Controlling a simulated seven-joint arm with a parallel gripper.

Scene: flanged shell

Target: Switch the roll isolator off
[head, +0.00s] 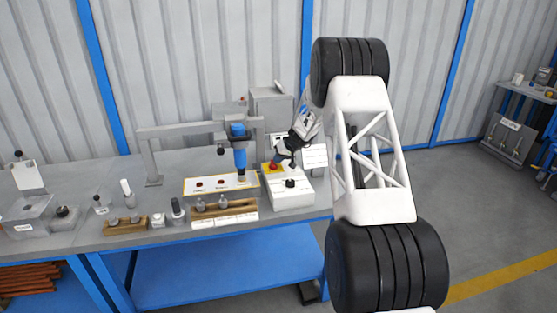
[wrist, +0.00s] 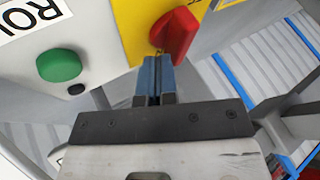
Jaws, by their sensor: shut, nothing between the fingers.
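The roll isolator is a red handle (wrist: 174,34) on a yellow plate (wrist: 138,18) in the wrist view. The handle lies diagonally across the picture, and its lower end is close above my fingertips. In the head view my gripper (head: 284,156) reaches down beside the yellow plate.
A green button (wrist: 58,65) and a partly cut-off label starting "ROL" (wrist: 32,15) sit on the light panel left of the yellow plate. A white box with a black knob (head: 290,183) stands in front. A blue tool (head: 239,150) on a stand is to the left.

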